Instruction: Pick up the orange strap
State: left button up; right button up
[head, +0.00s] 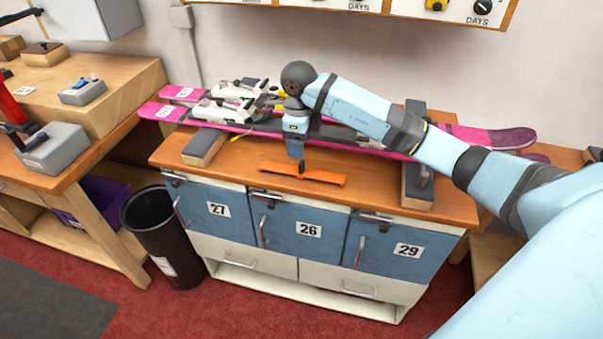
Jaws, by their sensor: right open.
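The orange strap (318,176) lies flat on the wooden bench top near its front edge, above the cabinet doors. It is a long, thin strip running left to right. My right gripper (301,168) points down over the left-of-middle part of the strap. Its jaws are small and dark here, and they hide a little of the strap. It is open; I cannot tell whether its fingertips touch the strap. My left gripper is not in view.
Pink skis (470,137) with white bindings (225,111) rest across supports behind the strap. A dark block (203,147) stands left and another (417,186) right. A black bin (160,238) stands on the floor at left. Bare bench top surrounds the strap.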

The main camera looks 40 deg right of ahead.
aim_at(301, 163)
notch_tip(301, 163, down, 4)
jog(key=shift+f, duration=0.15)
jog(key=f, duration=0.5)
jog(key=shift+d+f, duration=0.1)
jog(key=shift+d, duration=0.15)
jog(key=c, duration=1)
